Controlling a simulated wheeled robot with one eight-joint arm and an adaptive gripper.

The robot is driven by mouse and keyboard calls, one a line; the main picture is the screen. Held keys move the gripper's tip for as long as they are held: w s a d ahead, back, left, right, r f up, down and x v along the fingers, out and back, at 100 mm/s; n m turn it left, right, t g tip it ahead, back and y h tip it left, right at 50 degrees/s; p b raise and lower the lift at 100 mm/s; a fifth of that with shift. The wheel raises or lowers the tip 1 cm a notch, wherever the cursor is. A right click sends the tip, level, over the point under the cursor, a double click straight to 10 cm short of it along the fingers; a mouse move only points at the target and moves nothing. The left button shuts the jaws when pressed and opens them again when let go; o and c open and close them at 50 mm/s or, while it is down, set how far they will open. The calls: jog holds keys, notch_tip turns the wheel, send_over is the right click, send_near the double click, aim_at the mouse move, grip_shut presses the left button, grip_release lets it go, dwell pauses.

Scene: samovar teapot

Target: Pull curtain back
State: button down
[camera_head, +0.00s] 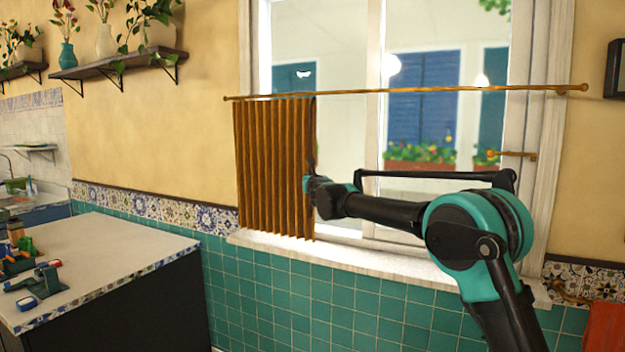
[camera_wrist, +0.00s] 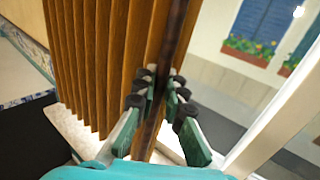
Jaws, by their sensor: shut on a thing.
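The brown pleated curtain (camera_head: 272,165) hangs from a thin brass rod (camera_head: 420,90) across the lower window. It is bunched in narrow folds at the left end of the rod, and the rest of the window is uncovered. My gripper (camera_head: 312,190) is at the curtain's right edge. In the wrist view, the curtain (camera_wrist: 95,60) fills the left and middle, and my gripper (camera_wrist: 160,98) has its fingers on both sides of a dark vertical strip at the curtain's edge, shut on it. The head view hides the fingertips behind the wrist.
The window (camera_head: 340,50) has a white frame and a brass handle (camera_head: 515,154) at the right. The white sill (camera_head: 390,262) runs below. A counter (camera_head: 100,255) with small items stands at the lower left. A shelf (camera_head: 115,65) with plants hangs at the upper left.

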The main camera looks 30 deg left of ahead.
jog(key=c, duration=1.6)
grip_release()
jog(key=v, duration=1.2)
